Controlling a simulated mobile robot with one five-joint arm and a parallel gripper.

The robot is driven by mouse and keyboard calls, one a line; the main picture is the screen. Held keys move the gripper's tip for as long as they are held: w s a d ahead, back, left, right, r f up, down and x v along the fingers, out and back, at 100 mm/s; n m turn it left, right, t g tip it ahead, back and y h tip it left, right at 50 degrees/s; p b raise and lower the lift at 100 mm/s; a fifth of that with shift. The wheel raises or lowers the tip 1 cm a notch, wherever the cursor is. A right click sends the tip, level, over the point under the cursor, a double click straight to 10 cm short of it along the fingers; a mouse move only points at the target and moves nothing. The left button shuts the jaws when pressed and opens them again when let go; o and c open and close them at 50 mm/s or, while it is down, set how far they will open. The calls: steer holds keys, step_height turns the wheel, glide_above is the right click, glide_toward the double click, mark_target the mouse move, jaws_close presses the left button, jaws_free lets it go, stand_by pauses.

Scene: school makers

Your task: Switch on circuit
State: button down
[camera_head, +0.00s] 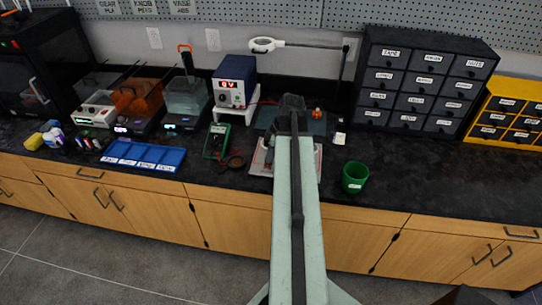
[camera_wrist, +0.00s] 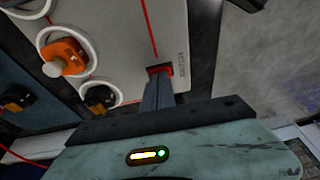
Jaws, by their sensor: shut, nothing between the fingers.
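A pale circuit board (camera_wrist: 115,25) with a red line and white rings fills the upper left of the wrist view. An orange part with a pale knob (camera_wrist: 62,55) sits in one ring, and a dark part (camera_wrist: 100,97) in another. A small red piece (camera_wrist: 159,69) lies at the end of the red line. My gripper (camera_wrist: 160,80) is shut and empty, its tips right at the red piece; I cannot tell whether they touch. In the head view my gripper (camera_head: 292,103) reaches over the bench, and my arm hides part of a pale board (camera_head: 260,163).
A blue power supply (camera_head: 234,72) with a red display stands behind, left of my gripper. A green multimeter (camera_head: 216,140) and blue tray (camera_head: 145,156) lie left. A green cup (camera_head: 354,177) stands right, with dark drawers (camera_head: 422,82) behind. Bench between cup and drawers is mostly clear.

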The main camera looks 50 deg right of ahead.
steer(key=r+p, duration=0.5)
steer(key=shift+w+d+r, duration=0.2)
steer(key=shift+w, duration=0.05)
steer(key=p+v, duration=0.8)
steer(key=shift+s+d+r, duration=0.2)
steer(key=shift+s, duration=0.1)
steer(key=w+a+m+g, duration=0.1)
steer(key=w+a, duration=0.4)
steer(key=a, duration=0.5)
steer(key=w+a+m+g, duration=0.1)
steer(key=w+a, duration=0.4)
steer(key=a, duration=0.4)
steer(key=w+a+f+m+h, duration=0.1)
steer(key=a+m, duration=0.3)
steer(key=a, duration=1.9)
steer(key=shift+w+a+g+h, duration=0.3)
steer(key=shift+w+h, duration=0.2)
steer(key=shift+h, duration=0.1)
